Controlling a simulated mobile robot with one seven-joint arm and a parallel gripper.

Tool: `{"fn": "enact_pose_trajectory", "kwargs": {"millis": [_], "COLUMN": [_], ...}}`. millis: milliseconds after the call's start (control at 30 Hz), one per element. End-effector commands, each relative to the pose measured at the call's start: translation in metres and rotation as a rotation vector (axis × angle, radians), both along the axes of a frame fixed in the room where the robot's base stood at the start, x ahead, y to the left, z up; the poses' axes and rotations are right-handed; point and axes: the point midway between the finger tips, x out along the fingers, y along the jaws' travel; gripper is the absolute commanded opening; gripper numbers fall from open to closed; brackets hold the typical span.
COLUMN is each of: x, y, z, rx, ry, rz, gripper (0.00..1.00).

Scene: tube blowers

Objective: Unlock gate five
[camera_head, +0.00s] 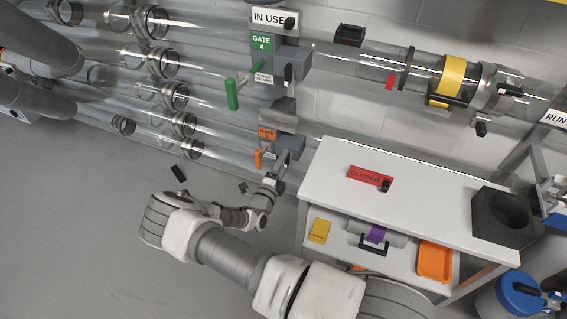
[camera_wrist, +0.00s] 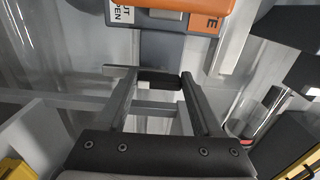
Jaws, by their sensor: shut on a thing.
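Gate five carries an orange label (camera_head: 267,134) on a grey housing on the lower clear tubes in the head view. An orange handle (camera_head: 258,158) hangs below the label. In the wrist view, an orange part (camera_wrist: 190,7) crosses the top, beside a white plate (camera_wrist: 122,13) with partly cut-off lettering. My gripper (camera_head: 278,177) is just below the gate five housing. In the wrist view, my gripper (camera_wrist: 160,80) is shut on a small dark piece (camera_wrist: 160,79) between its fingertips, under the gate. I cannot tell whether this piece is the lock.
Gate four, with a green label (camera_head: 262,42) and green handle (camera_head: 232,95), is above. A white bench (camera_head: 420,205) with a red sign (camera_head: 370,176) stands right of my gripper. Its shelf holds a yellow box (camera_head: 320,231) and an orange tray (camera_head: 435,261).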

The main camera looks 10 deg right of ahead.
Motion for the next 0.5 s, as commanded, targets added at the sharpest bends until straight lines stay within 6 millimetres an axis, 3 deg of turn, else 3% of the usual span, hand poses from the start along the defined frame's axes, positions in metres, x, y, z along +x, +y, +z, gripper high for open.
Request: {"fn": "enact_pose_trajectory", "kwargs": {"millis": [333, 367, 500], "x": [-0.0018, -0.0018, -0.0013], "y": [-0.0007, -0.0007, -0.0006], "z": [-0.0017, -0.0017, -0.0013], "rx": [-0.008, -0.008, -0.007], "ry": [0.009, 0.009, 0.007], "rz": [-0.001, -0.001, 0.000], "gripper": [0.00, 0.69, 0.94]}}
